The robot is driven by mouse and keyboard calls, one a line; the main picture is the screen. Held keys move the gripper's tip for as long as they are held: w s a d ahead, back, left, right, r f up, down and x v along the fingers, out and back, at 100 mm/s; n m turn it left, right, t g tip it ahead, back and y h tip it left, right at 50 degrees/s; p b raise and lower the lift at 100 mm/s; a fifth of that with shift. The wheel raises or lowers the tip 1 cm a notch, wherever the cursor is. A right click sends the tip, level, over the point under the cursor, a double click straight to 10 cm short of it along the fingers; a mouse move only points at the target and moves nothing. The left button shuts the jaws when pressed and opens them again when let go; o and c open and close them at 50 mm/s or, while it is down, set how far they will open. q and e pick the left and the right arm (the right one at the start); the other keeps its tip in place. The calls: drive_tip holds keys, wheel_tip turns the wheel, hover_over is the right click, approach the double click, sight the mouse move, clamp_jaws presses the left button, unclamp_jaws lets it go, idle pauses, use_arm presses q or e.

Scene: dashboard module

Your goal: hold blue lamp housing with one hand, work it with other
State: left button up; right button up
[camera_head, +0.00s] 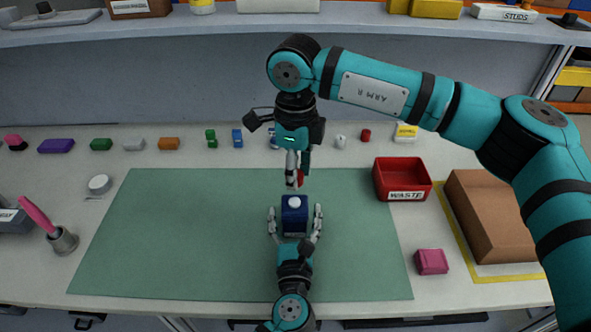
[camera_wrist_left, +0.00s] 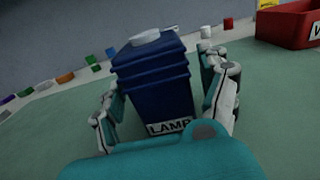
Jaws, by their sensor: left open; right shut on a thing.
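The blue lamp housing (camera_head: 295,221) stands upright on the green mat, with a white round part (camera_head: 294,202) on its top. It fills the middle of the left wrist view (camera_wrist_left: 157,88), with a LAMP label low on its near face. My left gripper (camera_head: 295,214) is open, its fingers on either side of the housing with small gaps visible. My right gripper (camera_head: 296,174) points down just behind the housing, shut on a small red thing (camera_head: 300,178). The fingers hide much of that thing, so I cannot tell its shape.
The green mat (camera_head: 160,240) is mostly clear. A red WASTE bin (camera_head: 402,180), a brown box (camera_head: 490,215) and a pink block (camera_head: 431,262) are at right. A pink-handled tool in a cup (camera_head: 62,240) is at left. Several small coloured parts line the back.

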use_arm(q)
drive_tip(key=s, duration=1.2)
drive_tip(key=shift+s, duration=0.1)
use_arm(e)
drive_tip(key=shift+s, duration=0.1)
